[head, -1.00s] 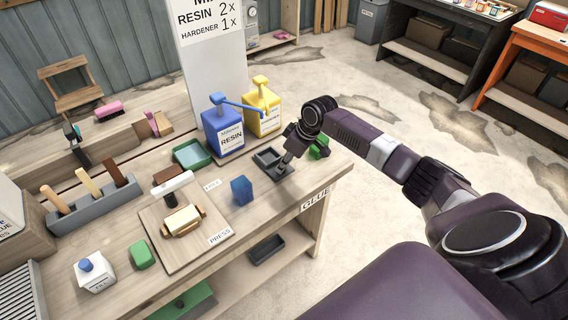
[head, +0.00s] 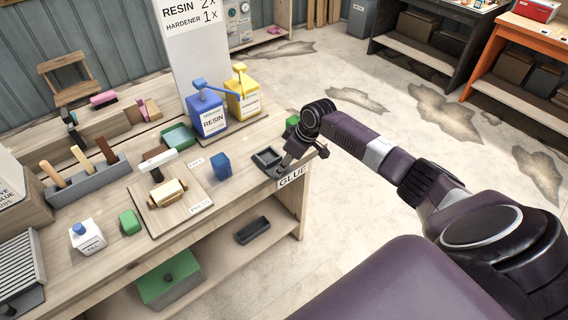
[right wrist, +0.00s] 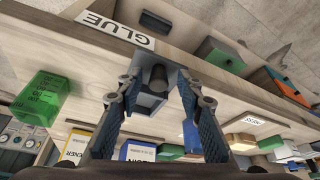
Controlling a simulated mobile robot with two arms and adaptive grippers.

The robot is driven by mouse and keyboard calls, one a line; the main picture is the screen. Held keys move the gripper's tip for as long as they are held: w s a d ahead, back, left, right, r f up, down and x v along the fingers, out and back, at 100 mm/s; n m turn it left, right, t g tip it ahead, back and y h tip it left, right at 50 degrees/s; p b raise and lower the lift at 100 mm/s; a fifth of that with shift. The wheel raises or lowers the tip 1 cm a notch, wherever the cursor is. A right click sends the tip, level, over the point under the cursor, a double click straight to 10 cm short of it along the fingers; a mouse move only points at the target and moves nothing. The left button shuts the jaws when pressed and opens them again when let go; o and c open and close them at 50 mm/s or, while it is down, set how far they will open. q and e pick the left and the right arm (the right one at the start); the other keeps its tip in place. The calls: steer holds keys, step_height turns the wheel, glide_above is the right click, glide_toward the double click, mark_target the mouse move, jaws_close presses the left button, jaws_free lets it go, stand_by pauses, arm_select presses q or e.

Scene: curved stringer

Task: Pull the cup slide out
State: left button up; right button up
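The cup slide (head: 268,157) is a small dark grey tray at the bench's right end, below the pump bottles. In the right wrist view it shows as a grey block with a dark round knob (right wrist: 157,76) on its near side. My right gripper (head: 287,164) is at its front, close to the bench edge. In the right wrist view my right gripper (right wrist: 160,90) is open, with one finger on each side of the knob and gaps visible. A blue cup (head: 220,165) stands on the bench left of the slide. My left gripper is not in view.
A blue resin bottle (head: 208,117) and a yellow hardener bottle (head: 243,100) stand behind the slide. A green block (right wrist: 42,97) is beside my gripper. The GLUE label (head: 291,177) is on the bench edge. The floor right of the bench is clear.

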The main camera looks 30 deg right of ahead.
steer(key=shift+r, duration=0.35)
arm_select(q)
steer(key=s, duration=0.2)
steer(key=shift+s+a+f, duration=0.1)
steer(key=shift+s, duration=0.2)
arm_select(e)
steer(key=v, duration=1.1)
steer(key=shift+r, duration=0.15)
steer(key=shift+s+d, duration=0.1)
steer(key=shift+s, duration=0.05)
